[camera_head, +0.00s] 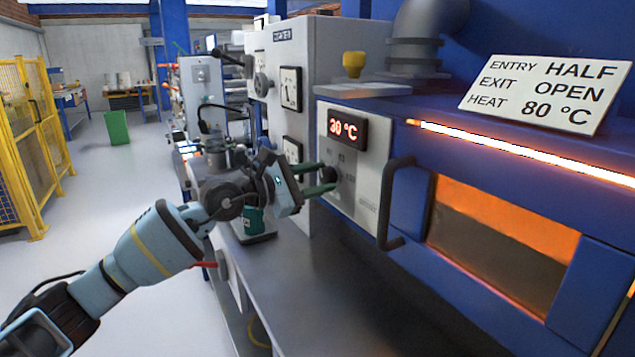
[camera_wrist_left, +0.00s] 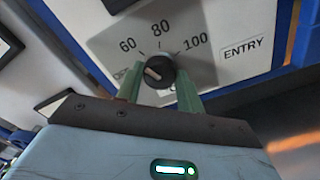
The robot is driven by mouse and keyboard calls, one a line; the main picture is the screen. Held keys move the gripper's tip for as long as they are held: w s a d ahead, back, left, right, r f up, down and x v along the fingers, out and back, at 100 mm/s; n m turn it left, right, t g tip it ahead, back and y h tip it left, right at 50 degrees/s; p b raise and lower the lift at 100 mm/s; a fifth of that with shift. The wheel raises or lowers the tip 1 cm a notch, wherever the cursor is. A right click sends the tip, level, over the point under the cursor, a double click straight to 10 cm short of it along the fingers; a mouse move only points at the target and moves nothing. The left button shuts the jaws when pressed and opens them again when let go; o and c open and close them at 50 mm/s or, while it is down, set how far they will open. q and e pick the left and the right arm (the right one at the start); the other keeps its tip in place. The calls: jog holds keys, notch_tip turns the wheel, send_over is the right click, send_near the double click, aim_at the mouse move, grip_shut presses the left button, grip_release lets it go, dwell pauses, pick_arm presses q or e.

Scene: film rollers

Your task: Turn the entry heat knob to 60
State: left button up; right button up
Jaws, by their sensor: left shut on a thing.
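The entry heat knob (camera_wrist_left: 160,72) is a dark round knob on a pale dial plate marked 60, 80, 100 and ENTRY. Its white pointer line points left, below the 60 mark, towards a small label partly hidden by a finger. In the head view the knob (camera_head: 328,175) is on the grey control panel (camera_head: 368,165), under a red display (camera_head: 347,130) reading 30 °C. My left gripper (camera_head: 322,180) has its green fingers on either side of the knob and is shut on it. My right gripper is not in view.
A bar handle (camera_head: 387,205) sticks out right of the panel, beside the glowing oven window (camera_head: 500,245). A sign (camera_head: 548,93) reads ENTRY HALF, EXIT OPEN, HEAT 80 °C. A yellow knob (camera_head: 353,63) stands on top. A grey bench surface (camera_head: 310,290) lies below the gripper.

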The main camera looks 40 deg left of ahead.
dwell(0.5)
pick_arm(q)
jog(key=o, duration=1)
jog(key=shift+s, duration=0.1)
jog(key=shift+s+a+f, duration=0.15)
jog(key=shift+s+a, duration=0.15)
jog(key=shift+s, duration=0.2)
jog(key=b+v, duration=0.2)
jog(key=v, duration=0.4)
jog(key=shift+s, duration=0.25)
